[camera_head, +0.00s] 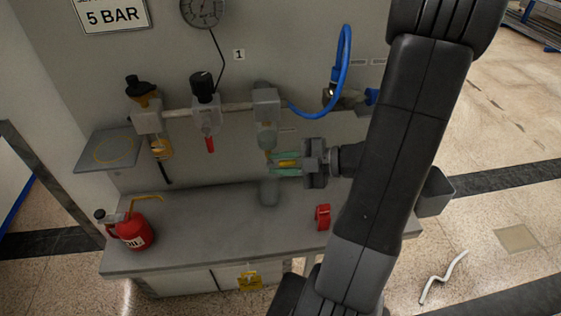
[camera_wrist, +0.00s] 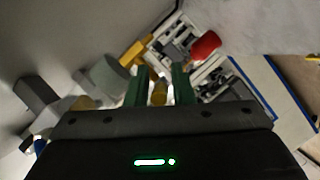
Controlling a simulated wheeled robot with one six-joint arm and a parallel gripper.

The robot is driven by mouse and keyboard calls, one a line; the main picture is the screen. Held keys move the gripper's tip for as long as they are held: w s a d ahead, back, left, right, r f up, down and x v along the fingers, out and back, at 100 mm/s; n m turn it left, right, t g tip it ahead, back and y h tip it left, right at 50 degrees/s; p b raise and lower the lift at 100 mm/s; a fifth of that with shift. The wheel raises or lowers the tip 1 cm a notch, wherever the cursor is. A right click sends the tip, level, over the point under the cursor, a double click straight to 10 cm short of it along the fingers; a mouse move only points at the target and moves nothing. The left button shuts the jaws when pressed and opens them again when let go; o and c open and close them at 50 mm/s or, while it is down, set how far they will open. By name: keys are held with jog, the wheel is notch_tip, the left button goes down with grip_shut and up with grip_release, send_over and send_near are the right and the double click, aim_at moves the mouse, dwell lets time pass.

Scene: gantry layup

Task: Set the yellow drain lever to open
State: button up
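The yellow drain lever (camera_head: 288,163) sticks out sideways, to the right, below the third grey unit (camera_head: 266,105) on the wall pipe. My gripper (camera_head: 285,163) reaches in from the right, its green fingers on either side of the lever. In the wrist view, the yellow lever (camera_wrist: 160,93) stands between the two green fingertips (camera_wrist: 160,85), with a narrow gap visible on each side. The gripper looks open around it, not clamped. The lever's root is partly hidden by the fingers in the head view.
A grey cup (camera_head: 269,192) stands on the bench below my fingers. A red lever (camera_head: 210,145) hangs from the middle unit. A blue hose (camera_head: 345,60) loops at upper right.

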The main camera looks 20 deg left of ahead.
grip_shut()
jog(key=shift+f, duration=0.1)
